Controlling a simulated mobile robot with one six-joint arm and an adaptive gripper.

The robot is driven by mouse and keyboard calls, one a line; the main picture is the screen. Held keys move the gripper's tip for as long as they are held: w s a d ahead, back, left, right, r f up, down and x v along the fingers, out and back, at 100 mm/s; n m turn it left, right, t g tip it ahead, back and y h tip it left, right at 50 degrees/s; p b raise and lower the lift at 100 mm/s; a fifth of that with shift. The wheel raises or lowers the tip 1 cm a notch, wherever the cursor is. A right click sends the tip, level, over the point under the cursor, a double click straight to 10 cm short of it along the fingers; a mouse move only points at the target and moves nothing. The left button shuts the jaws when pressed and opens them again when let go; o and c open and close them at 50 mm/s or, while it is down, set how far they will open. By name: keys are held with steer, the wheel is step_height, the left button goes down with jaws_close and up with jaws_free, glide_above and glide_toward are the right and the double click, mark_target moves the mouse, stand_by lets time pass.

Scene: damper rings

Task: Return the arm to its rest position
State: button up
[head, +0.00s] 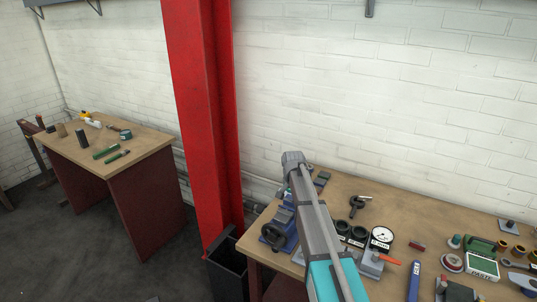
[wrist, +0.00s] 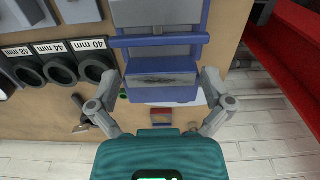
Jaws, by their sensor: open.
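My arm (head: 318,232) reaches up over the right bench in the head view, and its gripper end is hidden there. In the wrist view my gripper (wrist: 160,88) has its two fingers spread wide apart, with nothing between them in its grip. A blue vise with grey jaws (wrist: 160,65) lies beyond and between the fingers; whether they touch it I cannot tell. In the head view the vise (head: 284,222) stands left of my arm, partly hidden. Black rings (wrist: 62,70) sit by labels reading 48, 44 and 40 mm.
The wooden bench (head: 420,205) also holds a dial gauge (head: 381,238), a black tool (head: 357,203) and several parts at the right. A red column (head: 205,120) and a black bin (head: 228,270) stand left of it. A second bench (head: 140,145) is farther left.

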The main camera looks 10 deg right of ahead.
steer(key=s+a+n, duration=0.1)
steer(key=s+n, duration=0.6)
steer(key=s, duration=2.2)
steer(key=shift+a, duration=0.15)
